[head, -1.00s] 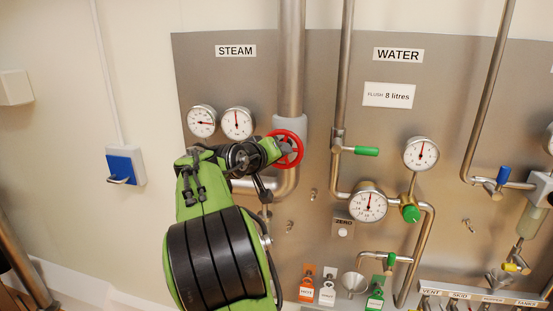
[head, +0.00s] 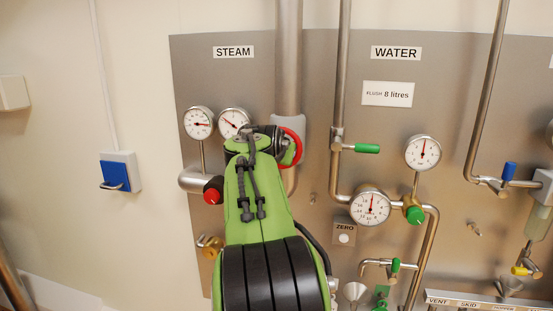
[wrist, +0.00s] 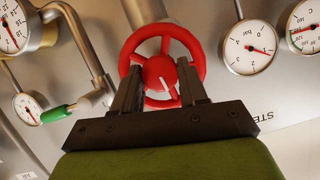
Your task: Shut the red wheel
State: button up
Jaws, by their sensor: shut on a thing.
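The red wheel (head: 297,145) is on the steam pipe at the left of the panel. In the head view my arm covers most of it, and my gripper's jaws are hidden there. In the wrist view the red wheel (wrist: 158,76) shows its rim, hub and a white mark on the hub. My gripper (wrist: 159,66) has one dark finger on each side of the hub and is shut on the wheel.
Two steam gauges, one left (head: 198,123) and one right (head: 233,122), sit left of the wheel. A red knob (head: 212,190) is below them. A green-handled water valve (head: 366,148) and water gauges (head: 370,205) are to the right.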

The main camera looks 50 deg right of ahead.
jog(key=shift+f+m+b, duration=0.2)
jog(key=shift+m+b, duration=0.15)
jog(key=shift+m, duration=0.05)
jog(key=shift+t, duration=0.3)
jog(key=o, duration=0.8)
jog(key=shift+r, duration=0.1)
jog(key=v, duration=1.5)
jog(key=shift+s+a+r, duration=0.2)
